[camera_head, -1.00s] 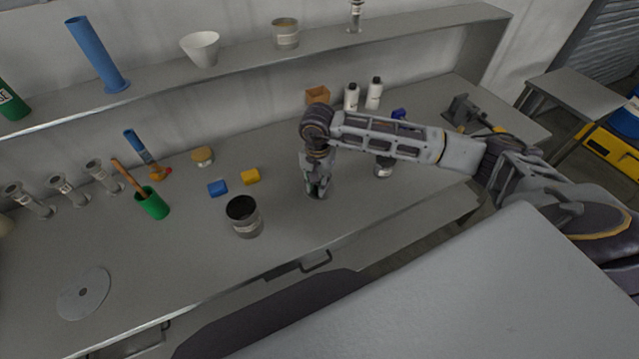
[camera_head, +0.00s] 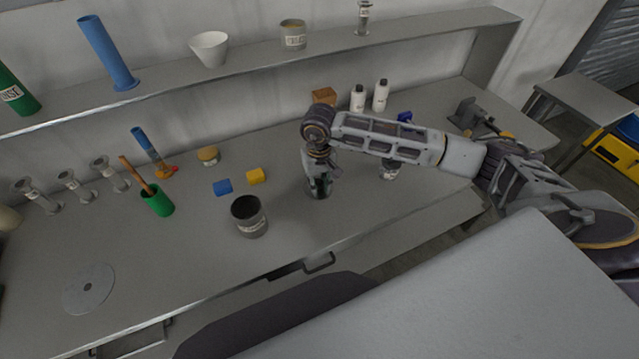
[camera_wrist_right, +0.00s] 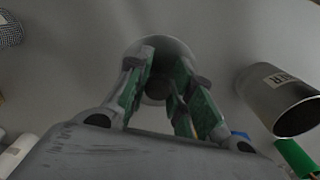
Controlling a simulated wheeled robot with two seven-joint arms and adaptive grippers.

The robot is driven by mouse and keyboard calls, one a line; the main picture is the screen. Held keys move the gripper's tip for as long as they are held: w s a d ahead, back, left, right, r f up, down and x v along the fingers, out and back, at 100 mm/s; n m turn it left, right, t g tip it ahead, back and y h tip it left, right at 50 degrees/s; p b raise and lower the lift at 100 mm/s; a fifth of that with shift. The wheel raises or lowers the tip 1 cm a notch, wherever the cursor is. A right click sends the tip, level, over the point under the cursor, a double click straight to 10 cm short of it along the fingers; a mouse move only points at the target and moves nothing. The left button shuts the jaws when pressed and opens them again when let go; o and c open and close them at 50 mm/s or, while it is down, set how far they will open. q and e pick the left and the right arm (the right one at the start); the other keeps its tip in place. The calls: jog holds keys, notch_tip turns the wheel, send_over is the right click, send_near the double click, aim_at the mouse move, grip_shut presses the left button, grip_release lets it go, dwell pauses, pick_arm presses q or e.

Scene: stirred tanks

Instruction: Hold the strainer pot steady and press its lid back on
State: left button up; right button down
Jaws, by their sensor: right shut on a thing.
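The strainer pot (camera_head: 249,221) is most likely the open, dark-mouthed grey metal pot upright near the bench's front edge. In the right wrist view the labelled metal pot (camera_wrist_right: 274,95) shows at the right. My right gripper (camera_head: 319,187) points down to the right of this pot. It is shut on a round pale grey thing (camera_wrist_right: 160,48), perhaps the lid, with a darker spot at its middle. The fingers hide part of it, and I cannot tell whether it touches the bench. The pot's mouth is uncovered. My left gripper is not in view.
A green cup (camera_head: 158,203) with a brown handle stands left, a flat disc (camera_head: 89,289) front left. White bottles (camera_head: 358,98) stand behind my arm. The bench between pot and disc is clear.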

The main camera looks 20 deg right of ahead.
jog(key=shift+n, duration=0.3)
jog(key=shift+w, duration=0.1)
dwell(0.4)
